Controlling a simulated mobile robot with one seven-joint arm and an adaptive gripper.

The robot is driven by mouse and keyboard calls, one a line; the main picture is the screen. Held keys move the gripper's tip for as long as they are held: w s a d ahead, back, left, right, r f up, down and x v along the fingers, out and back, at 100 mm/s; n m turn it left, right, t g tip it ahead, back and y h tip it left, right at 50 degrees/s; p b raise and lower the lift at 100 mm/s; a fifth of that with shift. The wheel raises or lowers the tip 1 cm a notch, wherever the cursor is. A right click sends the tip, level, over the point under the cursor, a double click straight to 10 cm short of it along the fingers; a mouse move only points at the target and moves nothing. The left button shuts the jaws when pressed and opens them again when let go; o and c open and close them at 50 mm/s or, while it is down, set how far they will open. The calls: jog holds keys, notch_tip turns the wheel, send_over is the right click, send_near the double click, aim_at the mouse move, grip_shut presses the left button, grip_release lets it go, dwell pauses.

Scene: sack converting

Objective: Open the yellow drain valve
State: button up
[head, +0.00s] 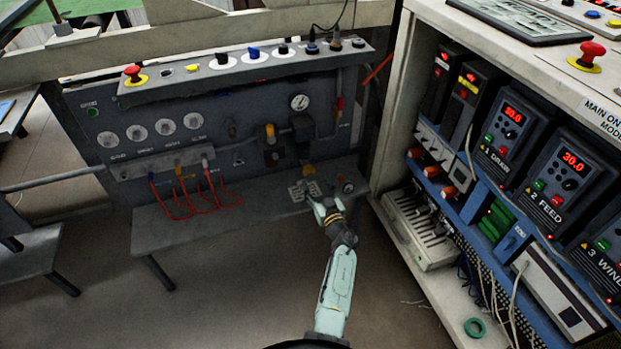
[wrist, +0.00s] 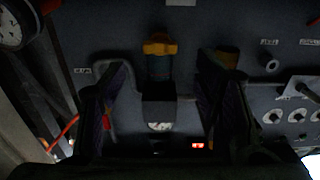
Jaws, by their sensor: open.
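The yellow drain valve (head: 308,169) is at the bottom of a filter bowl under a dark block on the grey panel. In the wrist view, which looks upside down, the yellow valve (wrist: 160,47) shows above the teal bowl (wrist: 160,68) and is clear of both fingers. My gripper (head: 313,190) is just below and in front of the valve in the head view. In the wrist view my gripper (wrist: 165,65) is open, one dark finger on each side of the bowl and valve. I see nothing between the fingers touching them. Contact depth cannot be told.
A second filter unit (head: 270,135) with a yellow top stands left of the valve. A round gauge (head: 300,102) sits above it. A grey shelf (head: 250,208) runs below the panel. An open cabinet (head: 400,110) with drives stands close on the right.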

aim_at(310, 172)
jog(key=b+x, duration=0.2)
jog(key=x, duration=0.1)
jog(key=b+x, duration=0.2)
jog(key=shift+w+a+f, duration=0.1)
jog(key=shift+w+f, duration=0.1)
jog(key=shift+w, duration=0.15)
jog(key=shift+w+a+r, duration=0.2)
jog(key=shift+w+r, duration=0.05)
jog(key=shift+w, duration=0.3)
jog(key=shift+c, duration=0.2)
jog(key=c, duration=1.1)
